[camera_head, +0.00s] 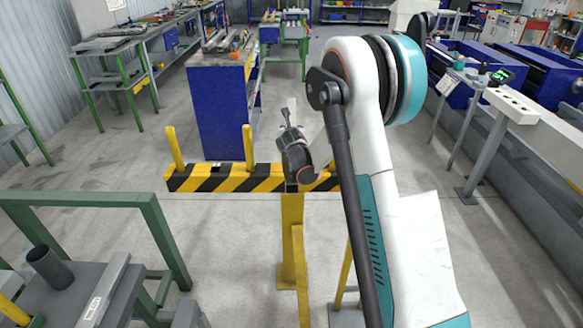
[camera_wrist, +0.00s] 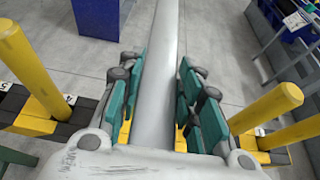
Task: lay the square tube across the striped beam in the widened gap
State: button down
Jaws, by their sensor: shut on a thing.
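The black-and-yellow striped beam (camera_head: 215,179) runs across the middle of the head view on yellow legs. Two yellow posts (camera_head: 248,147) stand up from its left part. My gripper (camera_head: 289,128) is over the beam, right of these posts, partly hidden by my arm. In the wrist view my gripper (camera_wrist: 160,68) is shut on the long grey square tube (camera_wrist: 165,35), a teal-padded finger on each side. The tube points away, crosswise to the beam (camera_wrist: 90,108), with yellow posts to the left (camera_wrist: 28,68) and right (camera_wrist: 262,108). I cannot tell whether tube and beam touch.
A grey bench with a green frame (camera_head: 95,200) and a dark upright cup (camera_head: 50,267) is at the front left. A blue cabinet (camera_head: 222,110) stands behind the beam. Grey posts with a white box (camera_head: 510,105) stand at the right. Bare floor surrounds the beam.

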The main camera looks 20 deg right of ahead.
notch_tip(320, 180, down, 14)
jog(key=b, duration=0.4)
jog(key=shift+r, duration=0.25)
jog(key=shift+f, duration=0.1)
jog(key=c, duration=1.1)
grip_release()
jog(key=shift+s, duration=0.1)
